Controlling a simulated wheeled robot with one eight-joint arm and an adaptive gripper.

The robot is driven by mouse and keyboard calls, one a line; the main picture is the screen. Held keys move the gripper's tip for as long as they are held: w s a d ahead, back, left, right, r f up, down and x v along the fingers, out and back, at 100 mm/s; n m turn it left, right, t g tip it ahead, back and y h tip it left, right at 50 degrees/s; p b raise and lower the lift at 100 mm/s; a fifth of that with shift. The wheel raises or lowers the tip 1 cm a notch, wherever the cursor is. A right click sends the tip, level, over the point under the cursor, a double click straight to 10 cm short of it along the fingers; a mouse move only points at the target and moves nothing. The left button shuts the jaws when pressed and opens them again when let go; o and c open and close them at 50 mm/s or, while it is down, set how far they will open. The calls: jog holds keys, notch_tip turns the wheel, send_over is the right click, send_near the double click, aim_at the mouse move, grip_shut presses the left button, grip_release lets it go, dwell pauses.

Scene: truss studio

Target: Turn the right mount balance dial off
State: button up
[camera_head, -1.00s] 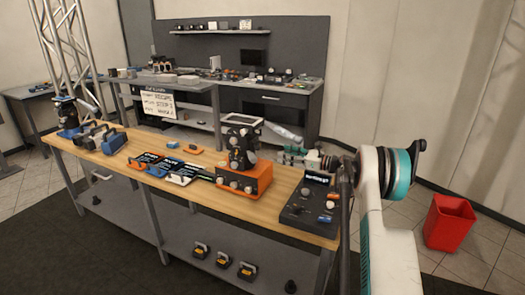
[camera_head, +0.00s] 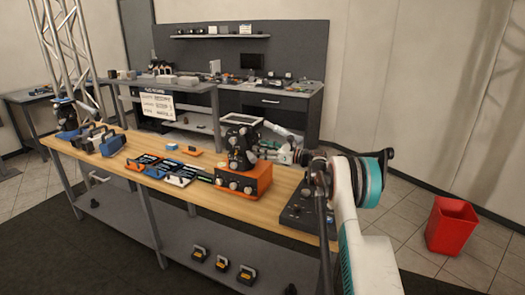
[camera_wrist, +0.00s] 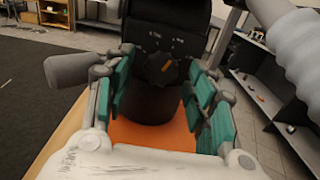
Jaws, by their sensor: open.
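The right mount is a black unit (camera_head: 238,150) on an orange base box (camera_head: 243,181), on the wooden bench. In the wrist view its black balance dial (camera_wrist: 161,69) faces me, with an orange pointer line slanting up to the right and small white markings above, too small to read. My gripper (camera_wrist: 165,88) is open, its teal-padded fingers to the left and right of the dial. I cannot tell whether they touch the mount. In the head view my gripper (camera_head: 268,150) is at the mount's right side, its fingertips partly hidden.
A dark control panel (camera_head: 300,208) stands at the bench's right end, partly hidden by my arm. Another mount (camera_head: 66,116) with blue parts stands at the far left. A grey handle-like part (camera_wrist: 72,70) juts out left of the dial. A red bin (camera_head: 452,226) stands on the floor.

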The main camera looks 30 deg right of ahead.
jog(key=c, duration=1.1)
jog(key=shift+o, duration=0.2)
jog(key=shift+n, duration=0.3)
jog(key=n, duration=1.7)
jog(key=shift+w+d+r+p, duration=0.1)
jog(key=shift+d+r+p, duration=0.1)
jog(key=shift+p, duration=0.2)
jog(key=shift+n, duration=0.3)
jog(key=o, duration=1.1)
jog(key=shift+c, duration=0.2)
